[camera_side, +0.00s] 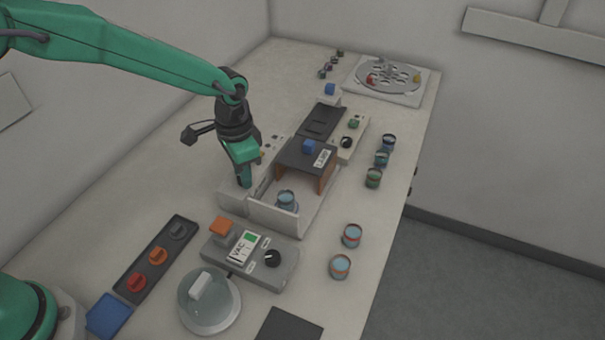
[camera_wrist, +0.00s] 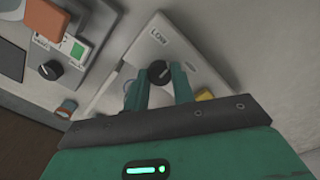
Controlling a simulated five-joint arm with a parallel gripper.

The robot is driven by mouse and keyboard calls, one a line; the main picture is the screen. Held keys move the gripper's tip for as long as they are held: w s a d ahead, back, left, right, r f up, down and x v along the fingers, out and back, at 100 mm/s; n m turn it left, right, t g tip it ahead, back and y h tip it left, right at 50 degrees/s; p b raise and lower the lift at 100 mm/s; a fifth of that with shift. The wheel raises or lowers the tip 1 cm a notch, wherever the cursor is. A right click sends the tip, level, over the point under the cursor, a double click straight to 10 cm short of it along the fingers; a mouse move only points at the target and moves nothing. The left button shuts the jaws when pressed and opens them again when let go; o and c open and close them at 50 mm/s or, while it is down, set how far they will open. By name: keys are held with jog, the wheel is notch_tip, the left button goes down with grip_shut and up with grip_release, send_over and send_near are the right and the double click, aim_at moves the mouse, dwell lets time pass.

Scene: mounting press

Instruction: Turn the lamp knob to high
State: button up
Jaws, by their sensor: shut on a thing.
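The lamp knob (camera_wrist: 158,72) is a small dark knob on a pale panel in the wrist view. The printed word LOW (camera_wrist: 159,37) is on the panel beyond it. My gripper (camera_wrist: 160,80) has its two teal fingers on either side of the knob, shut on it. In the side view my gripper (camera_side: 246,183) points down at the pale box (camera_side: 232,200) left of the open chamber; the knob is hidden there by the fingers. A HIGH label is not visible. A yellow button (camera_wrist: 204,94) is to the right of the fingers.
A grey VAC box (camera_side: 250,254) with a black knob (camera_side: 272,258) and an orange block (camera_side: 221,226) stands in front. Several jars line the table's right side.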

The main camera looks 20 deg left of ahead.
jog(key=m, duration=0.4)
jog(key=shift+m, duration=2.3)
jog(key=o, duration=1)
jog(key=shift+r, duration=3.95)
